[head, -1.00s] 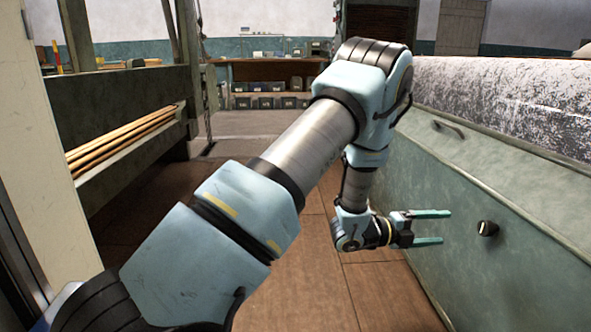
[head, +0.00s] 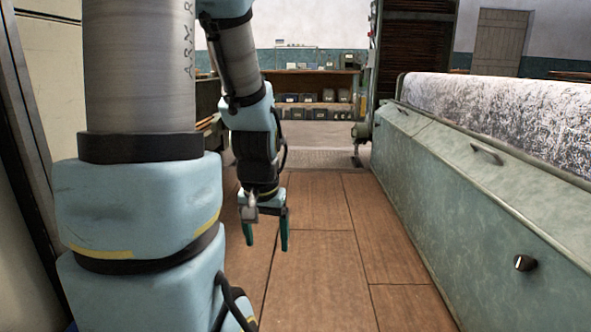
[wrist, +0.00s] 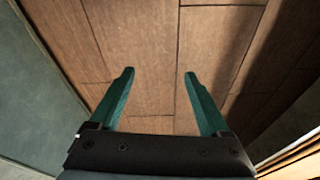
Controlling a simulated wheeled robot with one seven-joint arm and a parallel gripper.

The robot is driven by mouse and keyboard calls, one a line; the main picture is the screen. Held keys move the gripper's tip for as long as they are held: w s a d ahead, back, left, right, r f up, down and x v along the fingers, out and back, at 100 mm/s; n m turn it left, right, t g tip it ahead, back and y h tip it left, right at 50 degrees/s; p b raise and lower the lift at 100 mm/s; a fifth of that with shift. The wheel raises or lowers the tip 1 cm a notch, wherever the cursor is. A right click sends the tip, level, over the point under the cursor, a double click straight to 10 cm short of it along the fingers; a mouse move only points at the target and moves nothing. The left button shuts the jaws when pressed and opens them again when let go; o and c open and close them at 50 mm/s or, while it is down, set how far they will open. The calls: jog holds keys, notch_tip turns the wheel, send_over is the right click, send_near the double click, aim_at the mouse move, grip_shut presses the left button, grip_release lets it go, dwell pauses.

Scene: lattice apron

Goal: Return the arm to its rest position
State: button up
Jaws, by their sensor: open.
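My gripper (head: 265,248) hangs at the end of my arm with its two green fingers pointing down toward the wooden floor (head: 330,235). The fingers are apart and nothing is between them. In the wrist view my gripper (wrist: 158,72) is also open and empty, with bare floor boards beyond the fingertips. My arm stands upright at the left of the head view and hides part of what is behind it.
A long green cabinet (head: 470,200) with a dark knob (head: 524,263) and a speckled roll (head: 510,115) runs along the right. Shelves with several dark boxes (head: 300,112) stand at the back. The floor between my arm and the cabinet is clear.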

notch_tip(320, 180, up, 39)
jog(key=s+n+p, duration=0.1)
jog(key=s+p, duration=0.1)
jog(key=p, duration=3.6)
jog(key=shift+s+a+f+g, duration=0.15)
jog(key=shift+a+f+g, duration=0.05)
jog(key=shift+a+g, duration=0.2)
